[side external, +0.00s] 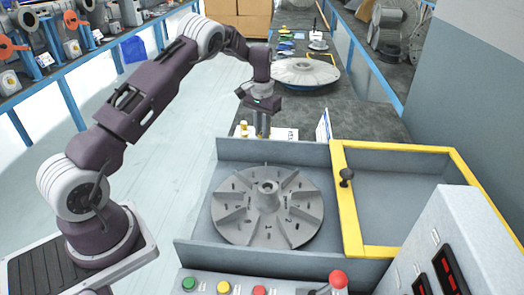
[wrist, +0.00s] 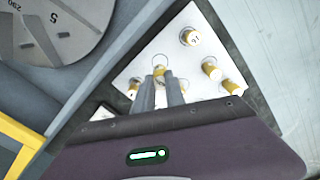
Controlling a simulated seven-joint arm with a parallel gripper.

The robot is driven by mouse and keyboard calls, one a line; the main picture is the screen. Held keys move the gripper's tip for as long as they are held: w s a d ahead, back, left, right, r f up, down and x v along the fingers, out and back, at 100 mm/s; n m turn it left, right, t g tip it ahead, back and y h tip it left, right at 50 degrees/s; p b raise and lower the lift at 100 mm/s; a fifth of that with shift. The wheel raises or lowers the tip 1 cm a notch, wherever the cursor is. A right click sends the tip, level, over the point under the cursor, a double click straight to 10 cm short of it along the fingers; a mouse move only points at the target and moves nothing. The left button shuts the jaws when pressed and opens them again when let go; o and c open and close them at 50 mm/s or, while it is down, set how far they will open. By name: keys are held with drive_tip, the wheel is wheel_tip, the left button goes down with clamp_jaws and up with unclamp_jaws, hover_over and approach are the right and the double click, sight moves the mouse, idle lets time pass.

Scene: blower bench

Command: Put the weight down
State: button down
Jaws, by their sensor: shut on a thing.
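A brass weight (wrist: 159,71) sits between the fingertips of my gripper (wrist: 161,82), which is shut on it, in the wrist view. A white plate (wrist: 209,78) lies beneath, with a printed circle just beyond the held weight. I cannot tell whether the weight touches the plate. Several other brass weights (wrist: 209,66) stand on the plate. In the side external view my gripper (side external: 262,136) points down over the plate (side external: 287,134), behind the blower housing. The held weight is not clear there, and the fingers hide part of the plate.
A grey finned impeller (side external: 268,205) lies in the open housing (side external: 275,152) in front of my gripper. A yellow-framed lid (side external: 345,200) is at its right. A white card (side external: 323,130) stands close right of my gripper. Buttons and a red-topped lever (side external: 338,279) are at the front.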

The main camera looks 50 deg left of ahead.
wheel_tip(320, 180, down, 5)
drive_tip(key=shift+f, duration=0.2)
drive_tip(key=shift+f, duration=0.15)
drive_tip(key=shift+f, duration=0.1)
drive_tip(key=c, duration=1.4)
unclamp_jaws()
